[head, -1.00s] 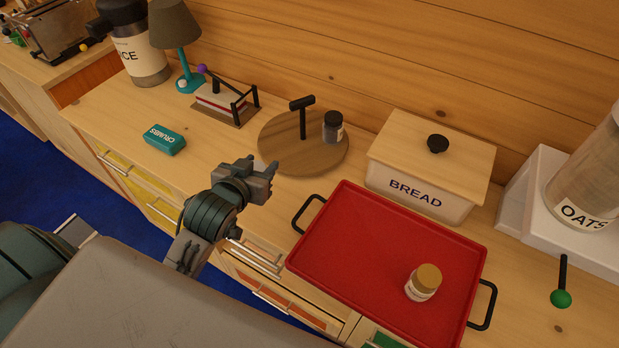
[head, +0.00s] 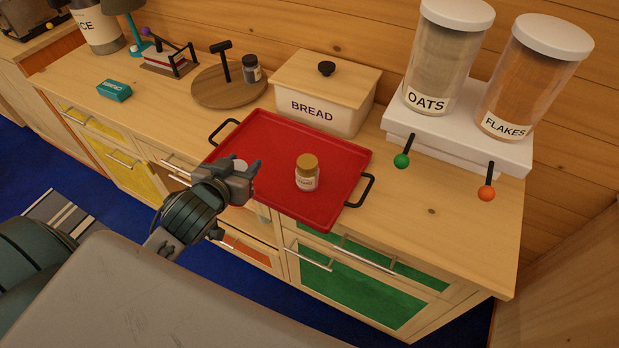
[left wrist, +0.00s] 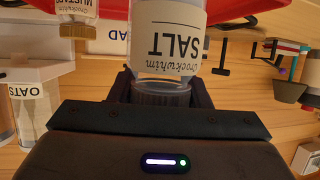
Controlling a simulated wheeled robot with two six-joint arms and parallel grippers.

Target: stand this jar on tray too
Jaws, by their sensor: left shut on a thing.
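My left gripper (head: 246,176) is shut on a clear jar labelled SALT (left wrist: 168,38), which shows upside down in the left wrist view. In the head view the gripper hides most of this jar; a pale round patch, perhaps its top, shows beside the fingers. The gripper is at the left front part of the red tray (head: 283,137). I cannot tell how high the jar is above it. A mustard jar (head: 307,173) with a gold lid stands upright on the tray, to the right of my gripper. It also shows in the left wrist view (left wrist: 78,22). My right gripper is out of view.
The bread box (head: 313,108) stands behind the tray. A round wooden board (head: 222,93) with a post holds a dark-lidded jar (head: 252,69) at the left. Oats (head: 443,60) and flakes (head: 529,80) canisters stand on a white base at the right. The tray's middle is free.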

